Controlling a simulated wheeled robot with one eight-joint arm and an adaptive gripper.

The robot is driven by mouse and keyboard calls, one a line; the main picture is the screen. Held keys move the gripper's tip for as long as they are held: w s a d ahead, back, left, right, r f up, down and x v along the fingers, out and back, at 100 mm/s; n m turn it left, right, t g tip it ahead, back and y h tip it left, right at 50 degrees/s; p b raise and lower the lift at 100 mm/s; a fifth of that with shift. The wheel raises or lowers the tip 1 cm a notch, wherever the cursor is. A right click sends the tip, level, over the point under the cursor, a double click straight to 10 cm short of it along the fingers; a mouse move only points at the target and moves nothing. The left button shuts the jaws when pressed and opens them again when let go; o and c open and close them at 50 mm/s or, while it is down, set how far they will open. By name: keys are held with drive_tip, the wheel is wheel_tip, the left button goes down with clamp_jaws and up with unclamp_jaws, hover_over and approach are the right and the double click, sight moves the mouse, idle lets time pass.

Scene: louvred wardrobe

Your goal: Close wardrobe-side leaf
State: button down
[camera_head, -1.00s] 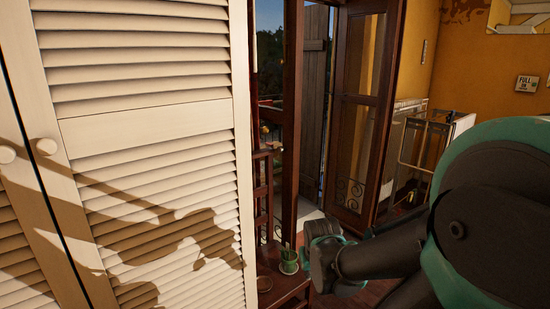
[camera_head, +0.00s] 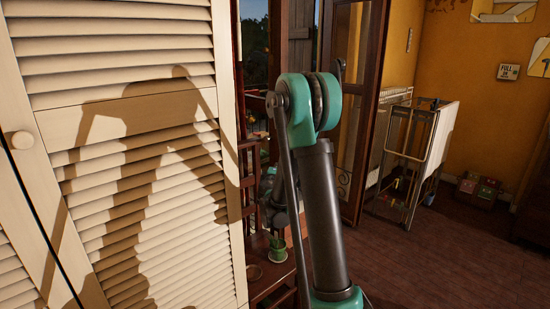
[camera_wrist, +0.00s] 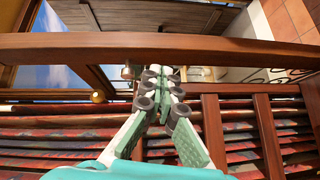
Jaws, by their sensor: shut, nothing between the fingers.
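A dark wood upright (camera_head: 279,35) stands just right of the white wardrobe in the head view. It seems to belong to the wardrobe-side leaf, but my arm hides most of it. The other leaf, glazed and standing open, shows farther right (camera_head: 345,110). My gripper (camera_wrist: 157,74) is shut and empty in the wrist view. In the head view my arm hides the fingers.
The white louvred wardrobe (camera_head: 130,140) fills the left. A low wooden stand bears a green potted plant (camera_head: 278,249) close to my arm. A drying rack (camera_head: 412,160) stands on the right. The floor (camera_head: 440,255) in front is clear. Slats over patterned cloth (camera_wrist: 235,130) show in the wrist view.

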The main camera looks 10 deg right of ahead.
drive_tip(key=w+a+f+n+t+y, duration=0.1)
drive_tip(key=w+a+n+t+y, duration=0.1)
drive_tip(key=w+a+n, duration=0.15)
drive_tip(key=w+d, duration=0.5)
drive_tip(key=w, duration=0.7)
drive_tip(key=shift+d+f, duration=0.15)
drive_tip(key=shift+d, duration=0.25)
